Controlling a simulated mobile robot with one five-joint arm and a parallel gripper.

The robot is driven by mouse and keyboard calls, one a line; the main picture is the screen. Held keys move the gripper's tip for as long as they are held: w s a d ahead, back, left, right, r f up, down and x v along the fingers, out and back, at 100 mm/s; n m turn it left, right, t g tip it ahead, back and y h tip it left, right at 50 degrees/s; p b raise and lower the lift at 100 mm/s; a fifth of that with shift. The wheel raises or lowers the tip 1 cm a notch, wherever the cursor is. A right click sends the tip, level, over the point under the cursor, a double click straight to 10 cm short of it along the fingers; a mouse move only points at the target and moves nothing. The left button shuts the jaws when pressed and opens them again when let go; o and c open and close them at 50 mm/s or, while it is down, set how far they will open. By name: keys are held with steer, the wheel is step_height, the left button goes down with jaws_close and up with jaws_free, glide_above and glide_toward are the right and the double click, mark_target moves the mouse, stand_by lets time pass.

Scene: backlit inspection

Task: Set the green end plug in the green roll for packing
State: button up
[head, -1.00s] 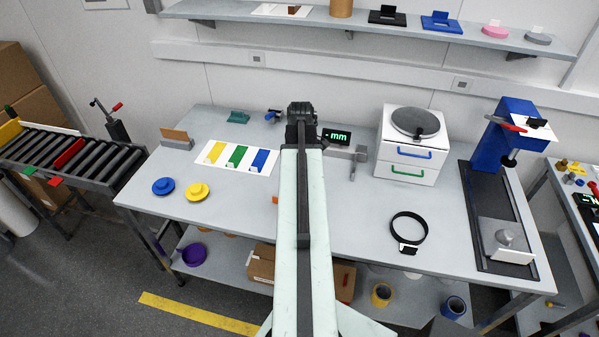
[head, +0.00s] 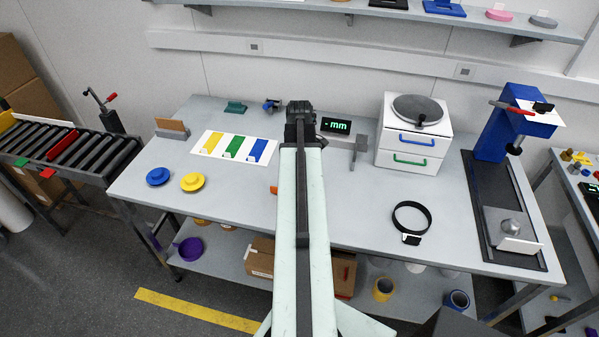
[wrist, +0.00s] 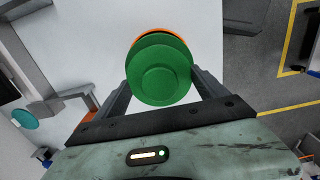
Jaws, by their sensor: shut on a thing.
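In the wrist view the round, stepped green end plug (wrist: 160,84) sits between the two fingers of my gripper (wrist: 161,88), which is shut on it. An orange rim (wrist: 163,36) shows just behind the plug; I cannot tell whether they touch. In the head view my own arm covers the gripper and the plug. I cannot make out the green roll in either view.
A blue plug (head: 158,177) and a yellow plug (head: 192,182) lie on the table's left. A striped card (head: 204,140) lies behind them. A black ring (head: 427,217), a white drawer unit (head: 384,150) and a blue press (head: 497,137) stand right. The table's front middle is mostly clear.

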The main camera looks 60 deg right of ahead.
steer(key=shift+f, duration=0.15)
steer(key=shift+f+b, duration=1.15)
steer(key=shift+b, duration=0.15)
steer(key=shift+r, duration=0.1)
steer(key=o, duration=1)
steer(key=shift+o, duration=0.2)
steer(key=shift+r, duration=0.15)
step_height(320, 180, up, 8)
steer(key=p, duration=0.8)
steer(key=shift+f, duration=0.25)
